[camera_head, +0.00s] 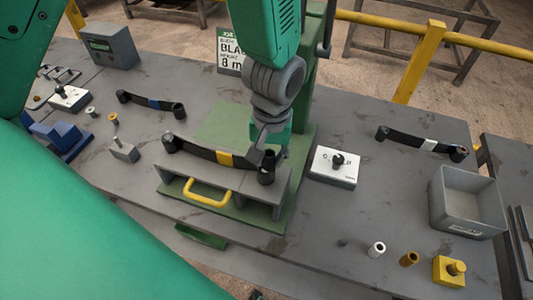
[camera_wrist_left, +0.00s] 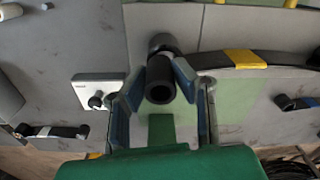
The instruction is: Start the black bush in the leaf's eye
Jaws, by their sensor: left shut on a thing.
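The leaf (camera_head: 200,152) with a yellow band lies across the grey fixture with the yellow handle; it also shows in the wrist view (camera_wrist_left: 285,58). Its right end, with the eye (camera_head: 267,179), is near my left gripper (camera_head: 264,150). In the wrist view the fingers of my left gripper (camera_wrist_left: 158,92) are shut on the black bush (camera_wrist_left: 160,78), a hollow black tube whose open end faces the camera. In the head view the bush (camera_head: 268,158) is upright over the eye. The contact between them is partly hidden; I cannot tell whether it is inside. My right gripper is not in view.
A white block with a black knob (camera_head: 333,168) stands right of the fixture. A grey bin (camera_head: 470,228), a white-banded leaf (camera_head: 410,141) and a yellow block (camera_head: 449,272) are farther right. A blue-banded leaf (camera_head: 135,99) lies behind left. A sign (camera_head: 230,50) stands at the back.

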